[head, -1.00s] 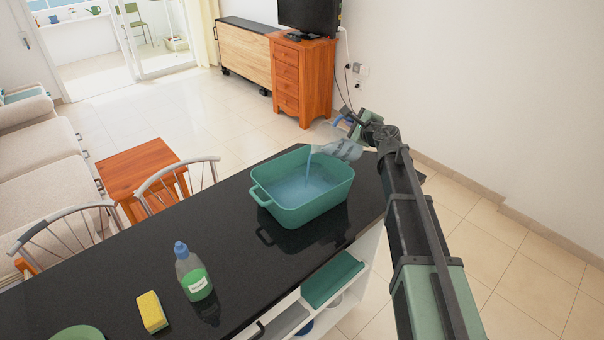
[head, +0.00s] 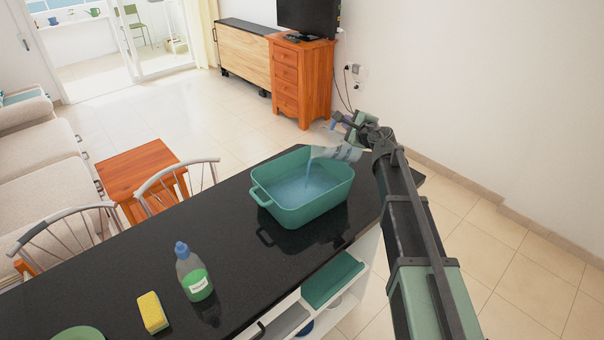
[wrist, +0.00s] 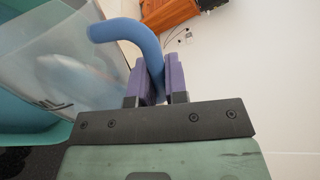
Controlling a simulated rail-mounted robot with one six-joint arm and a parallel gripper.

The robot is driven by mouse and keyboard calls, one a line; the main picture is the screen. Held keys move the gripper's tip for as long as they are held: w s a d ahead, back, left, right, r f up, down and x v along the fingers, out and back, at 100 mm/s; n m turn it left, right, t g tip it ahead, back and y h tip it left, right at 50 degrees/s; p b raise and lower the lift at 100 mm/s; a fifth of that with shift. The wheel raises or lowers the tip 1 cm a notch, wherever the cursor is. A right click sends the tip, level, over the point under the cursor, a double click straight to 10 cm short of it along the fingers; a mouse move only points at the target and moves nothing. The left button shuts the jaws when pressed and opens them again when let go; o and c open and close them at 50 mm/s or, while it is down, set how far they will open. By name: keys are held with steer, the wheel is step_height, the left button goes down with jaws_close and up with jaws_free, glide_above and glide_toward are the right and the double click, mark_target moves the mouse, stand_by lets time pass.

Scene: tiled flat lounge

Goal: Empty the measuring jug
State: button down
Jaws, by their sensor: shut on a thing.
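The clear measuring jug (head: 338,153) is tipped over the right end of the green basin (head: 303,213), its mouth toward the left. A thin pale blue stream falls from it into the basin, where bluish water (head: 300,187) lies. My gripper (head: 347,124) is at the jug's right side, above the counter's far right end. In the wrist view its purple fingers (wrist: 161,83) are shut on the jug's blue handle (wrist: 128,30). The jug's clear wall (wrist: 75,62) shows left of the fingers, with the basin's edge (wrist: 30,127) below it.
The basin stands on a black counter (head: 130,257). A soap bottle (head: 194,273) with a blue cap and a yellow sponge (head: 152,312) stand nearer the front left. A green round thing (head: 80,333) is partly cut off. Two chairs stand along the counter's far side.

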steer(key=shift+s+a+r+n, duration=0.1)
steer(key=shift+s+a+n, duration=0.15)
steer(key=shift+a+n, duration=0.3)
